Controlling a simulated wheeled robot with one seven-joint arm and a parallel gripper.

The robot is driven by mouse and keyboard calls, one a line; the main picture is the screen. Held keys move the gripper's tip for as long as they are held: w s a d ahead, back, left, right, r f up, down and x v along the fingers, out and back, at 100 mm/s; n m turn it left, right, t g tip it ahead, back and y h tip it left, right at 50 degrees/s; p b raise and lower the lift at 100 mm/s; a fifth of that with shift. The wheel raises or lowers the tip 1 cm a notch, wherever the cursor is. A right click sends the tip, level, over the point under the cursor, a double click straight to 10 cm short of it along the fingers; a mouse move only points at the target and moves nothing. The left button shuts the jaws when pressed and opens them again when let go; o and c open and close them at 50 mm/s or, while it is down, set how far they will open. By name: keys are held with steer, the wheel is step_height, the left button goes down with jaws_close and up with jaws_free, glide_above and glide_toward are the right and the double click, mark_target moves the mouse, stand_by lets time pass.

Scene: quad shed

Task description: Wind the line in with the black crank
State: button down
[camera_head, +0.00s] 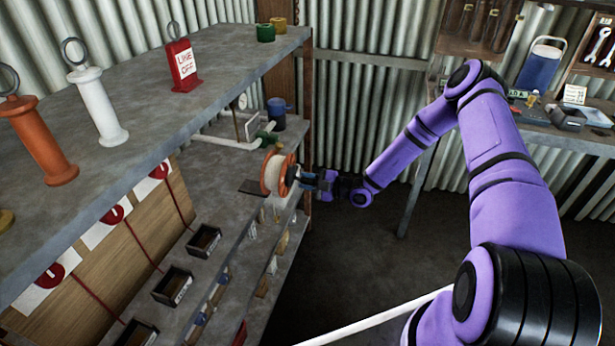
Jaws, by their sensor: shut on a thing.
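An orange-rimmed reel (274,174) wound with pale line stands at the edge of the lower grey shelf, near the middle of the view. My purple arm reaches across from the right. My gripper (302,176) is at the right side of the reel, shut on a small dark part there that appears to be the black crank. The crank itself is mostly hidden by the jaws. The crank's angle and any loose line cannot be made out at this size.
The upper shelf (150,100) holds a red sign (182,66), a white cylinder (98,106) and an orange cylinder (40,140). Pipework (226,142) and a blue mug (277,112) are behind the reel. Black bins (204,241) line the lower shelf. Floor (350,260) below my arm is clear.

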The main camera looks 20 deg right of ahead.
steer(key=shift+s+a+f+m, duration=0.15)
steer(key=shift+s+f+m, duration=0.1)
steer(key=shift+m, duration=0.45)
steer(key=shift+s+a+f+m, duration=0.15)
steer(key=shift+s+f+m, duration=0.1)
steer(key=shift+m, duration=0.45)
steer(key=c, duration=0.9)
jaws_free()
steer(key=v, duration=1)
steer(key=shift+s+d, duration=0.25)
steer(key=shift+s, duration=0.05)
